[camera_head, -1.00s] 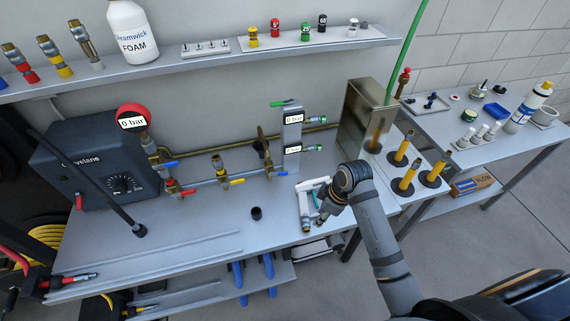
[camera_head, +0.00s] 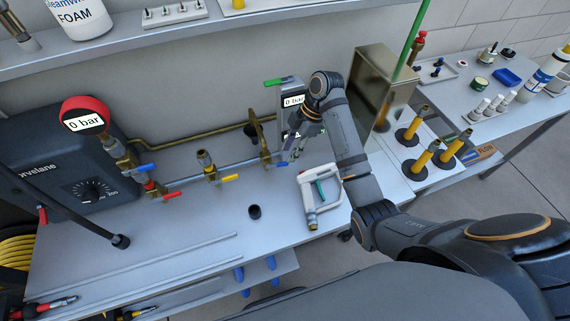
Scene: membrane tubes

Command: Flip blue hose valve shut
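A small blue lever (camera_head: 282,164) sits at the right end of the brass and steel pipe line, low in front of the upright manifold block (camera_head: 273,88). A second blue handle (camera_head: 147,168) is on the valve stack under the red gauge (camera_head: 84,118). My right gripper (camera_head: 290,152) points down beside the right-hand blue lever, very close to it. I cannot tell whether they touch, or whether the fingers are open, because they are small and dark and partly hidden by my arm. My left gripper is not in view.
The red gauge and the block's display read 0 bar. A yellow-handled valve (camera_head: 218,178) and a red handle (camera_head: 171,197) are on the same line. A white frame tool (camera_head: 304,188) lies below my gripper. A black cup (camera_head: 254,211) stands on the bench. A metal box (camera_head: 372,85) is to the right.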

